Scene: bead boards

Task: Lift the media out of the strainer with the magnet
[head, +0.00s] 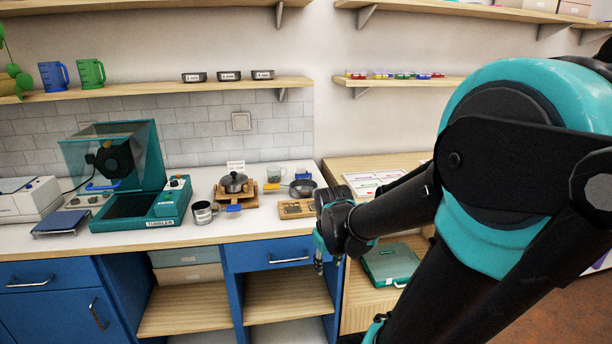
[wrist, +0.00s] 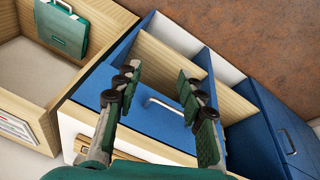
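My gripper (head: 319,262) hangs in front of the counter's front edge, right of a blue drawer, in the head view. In the wrist view its two fingers (wrist: 160,76) are apart with nothing between them. A dark round pan-like piece with a yellow handle (head: 302,188) lies on the counter, left of and behind my gripper; it may be the strainer. A metal cup with a blue handle (head: 204,212) stands further left. A small blue piece (head: 303,174) behind the dark pan may be the magnet, but it is too small to tell. No media can be made out.
The counter (head: 262,226) also holds a wooden tray (head: 297,209), a lidded pot (head: 233,183) on a wooden stand, a clear cup (head: 274,173) and a teal tumbler machine (head: 140,207). A blue drawer (wrist: 130,118) faces the wrist view. A green case (head: 390,264) lies low at right.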

